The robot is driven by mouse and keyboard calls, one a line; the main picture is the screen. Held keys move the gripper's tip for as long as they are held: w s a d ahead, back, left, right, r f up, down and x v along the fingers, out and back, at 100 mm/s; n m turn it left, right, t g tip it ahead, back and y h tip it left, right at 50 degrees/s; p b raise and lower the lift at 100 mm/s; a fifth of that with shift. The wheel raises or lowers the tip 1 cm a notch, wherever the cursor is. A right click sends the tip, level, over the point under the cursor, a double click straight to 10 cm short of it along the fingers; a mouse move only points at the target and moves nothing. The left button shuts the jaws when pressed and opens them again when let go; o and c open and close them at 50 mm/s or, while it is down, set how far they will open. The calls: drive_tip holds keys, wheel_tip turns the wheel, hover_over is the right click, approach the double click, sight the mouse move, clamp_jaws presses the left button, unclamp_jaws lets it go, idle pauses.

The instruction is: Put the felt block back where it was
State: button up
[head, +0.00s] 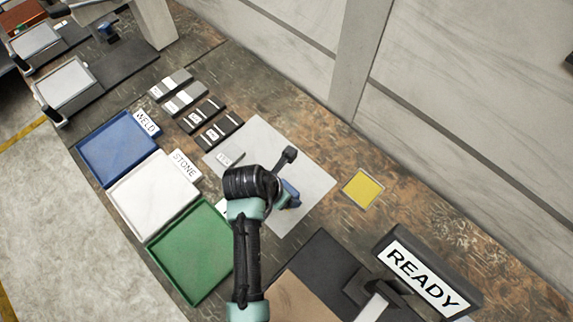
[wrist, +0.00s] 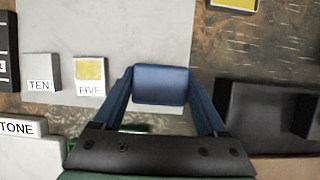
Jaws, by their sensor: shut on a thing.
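My gripper (wrist: 162,88) is shut on a blue block (wrist: 162,84), which I take to be the felt block. The block sits between the two fingertips in the wrist view, above the light grey sheet (wrist: 135,28). In the head view my gripper (head: 288,194) is over the right part of the grey sheet (head: 310,170), and my arm hides much of what is below it. I cannot tell whether the block touches the sheet.
A yellow square (head: 362,188) lies right of the sheet. Blue (head: 120,148), white (head: 143,200) and green (head: 190,250) trays stand left. Labelled blocks TEN (wrist: 41,72) and FIVE (wrist: 90,75) are near the sheet's edge. A READY sign (head: 428,277) stands at lower right.

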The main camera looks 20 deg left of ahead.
drive_tip(key=shift+f, duration=3.15)
drive_tip(key=shift+f, duration=0.2)
drive_tip(key=o, duration=1.1)
drive_tip(key=shift+r, duration=0.15)
